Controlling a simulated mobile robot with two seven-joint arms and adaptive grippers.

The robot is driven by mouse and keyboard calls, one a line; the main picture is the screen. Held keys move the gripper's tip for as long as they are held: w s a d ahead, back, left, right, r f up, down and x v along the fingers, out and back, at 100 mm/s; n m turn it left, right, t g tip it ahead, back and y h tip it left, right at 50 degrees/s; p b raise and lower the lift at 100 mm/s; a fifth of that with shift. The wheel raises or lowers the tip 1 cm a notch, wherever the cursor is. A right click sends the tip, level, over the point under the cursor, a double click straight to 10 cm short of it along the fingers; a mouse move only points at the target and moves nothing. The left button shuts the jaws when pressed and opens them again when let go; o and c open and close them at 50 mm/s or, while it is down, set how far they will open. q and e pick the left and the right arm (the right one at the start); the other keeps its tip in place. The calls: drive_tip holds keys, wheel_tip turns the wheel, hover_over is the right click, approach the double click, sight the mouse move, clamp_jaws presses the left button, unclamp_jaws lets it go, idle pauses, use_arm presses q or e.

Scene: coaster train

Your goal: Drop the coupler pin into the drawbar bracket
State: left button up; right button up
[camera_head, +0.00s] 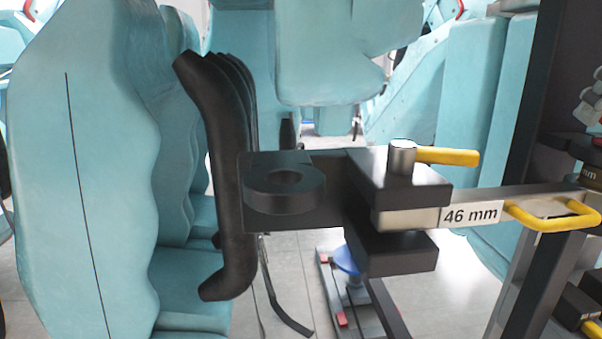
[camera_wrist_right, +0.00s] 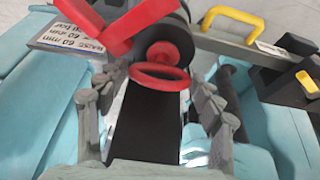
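The dark drawbar bracket (camera_head: 400,178) is in the middle of the head view, its two plates above and below a metal bar labelled 46 mm (camera_head: 470,212). A grey metal pin (camera_head: 402,158) with a yellow handle (camera_head: 448,156) stands upright in the upper plate; its lower part is hidden. A dark ring with a round hole (camera_head: 285,180) sits at the bracket's left end. My right gripper (camera_wrist_right: 158,86) is open in the right wrist view. A red ring (camera_wrist_right: 160,76) shows between its grey fingers; I cannot tell whether they touch it. My left gripper is out of view.
Teal seats (camera_head: 90,180) stand at left, with a black curved armrest-like part (camera_head: 222,150) beside the bracket. A yellow loop handle (camera_head: 552,226) is at right. Grey segmented shapes (camera_head: 592,105) at the right edge are unclear. The right wrist view also shows a sign with 60 mm markings (camera_wrist_right: 72,42).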

drive_tip(key=o, duration=0.4)
drive_tip(key=v, duration=1.2)
